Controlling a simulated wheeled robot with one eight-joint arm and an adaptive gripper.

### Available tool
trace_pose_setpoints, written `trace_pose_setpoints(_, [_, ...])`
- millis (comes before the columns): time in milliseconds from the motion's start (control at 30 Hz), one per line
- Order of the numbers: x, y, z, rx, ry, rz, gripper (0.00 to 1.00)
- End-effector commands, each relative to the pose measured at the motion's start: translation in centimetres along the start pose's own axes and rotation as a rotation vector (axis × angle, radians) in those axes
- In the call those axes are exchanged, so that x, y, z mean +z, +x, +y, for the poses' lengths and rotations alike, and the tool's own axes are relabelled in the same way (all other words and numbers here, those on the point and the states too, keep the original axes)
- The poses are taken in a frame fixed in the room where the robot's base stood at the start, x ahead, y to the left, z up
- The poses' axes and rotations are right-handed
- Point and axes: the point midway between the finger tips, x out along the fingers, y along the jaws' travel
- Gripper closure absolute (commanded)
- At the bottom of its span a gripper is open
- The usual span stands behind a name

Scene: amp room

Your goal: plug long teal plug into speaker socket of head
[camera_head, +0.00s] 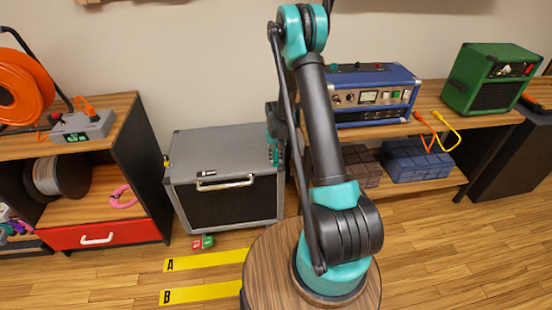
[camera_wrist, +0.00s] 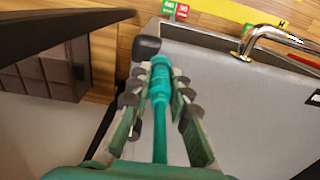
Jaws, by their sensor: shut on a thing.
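A long teal plug (camera_wrist: 159,92) lies lengthwise between the two fingers of my gripper (camera_wrist: 157,80) in the wrist view. The fingers are closed on it, and its thinner part runs back toward the palm. In the head view my gripper (camera_head: 274,150) hangs low beside the right top edge of the grey cabinet, partly behind my arm; the plug cannot be made out clearly there. A blue amp head (camera_head: 374,95) with a dial and knobs stands on the right shelf unit. Its speaker socket cannot be told from here.
The grey cabinet (camera_head: 225,148) with a chrome handle stands left of my arm; its top fills much of the wrist view (camera_wrist: 245,110). A green amp (camera_head: 490,77), dark brick-like blocks (camera_head: 416,160) and orange and yellow cables (camera_head: 437,130) are right. Yellow strips (camera_head: 205,260) mark the floor.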

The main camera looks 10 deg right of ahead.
Motion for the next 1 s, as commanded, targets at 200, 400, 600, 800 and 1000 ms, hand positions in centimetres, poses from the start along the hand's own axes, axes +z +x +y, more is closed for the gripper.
trace_pose_setpoints(200, [0.0, 0.0, 0.0, 0.0, 0.0, 0.0, 1.0])
trace_pose_setpoints(400, [0.0, -0.3, 0.0, 0.0, 0.0, 0.0, 1.0])
trace_pose_setpoints(600, [0.0, -1.0, 0.0, 0.0, 0.0, 0.0, 1.0])
trace_pose_setpoints(800, [0.0, -1.7, 0.0, 0.0, 0.0, 0.0, 1.0])
trace_pose_setpoints(1000, [0.0, -2.4, 0.0, 0.0, 0.0, 0.0, 1.0])
